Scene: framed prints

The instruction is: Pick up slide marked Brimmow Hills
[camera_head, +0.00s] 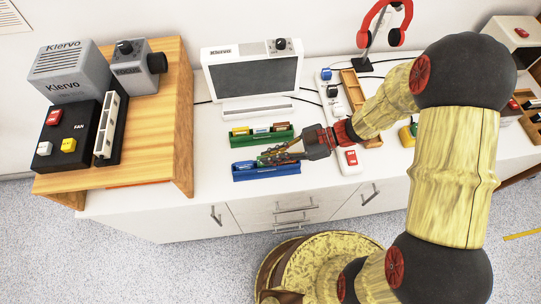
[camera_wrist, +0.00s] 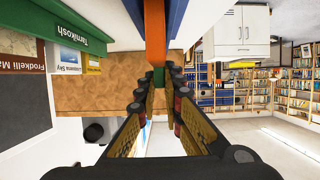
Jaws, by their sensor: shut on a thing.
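My gripper (camera_head: 271,158) reaches from the right over the blue rack (camera_head: 265,172) on the white counter. In the wrist view its fingertips (camera_wrist: 158,84) are shut on a small green slide (camera_wrist: 158,75). No label on this slide is readable, so I cannot tell whether it is marked Brimmow Hills. An orange slide (camera_wrist: 156,40) is just beyond the fingertips, beside the blue rack (camera_wrist: 178,12). I cannot tell whether the held slide is clear of the rack.
A green rack (camera_head: 262,142) with several slides stands just behind; "Tamikosh" is legible on its label (camera_wrist: 82,35). A screen (camera_head: 253,75) stands behind, a wooden stand (camera_head: 181,130) at left. A white control with a red button (camera_head: 350,158) lies right of my gripper.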

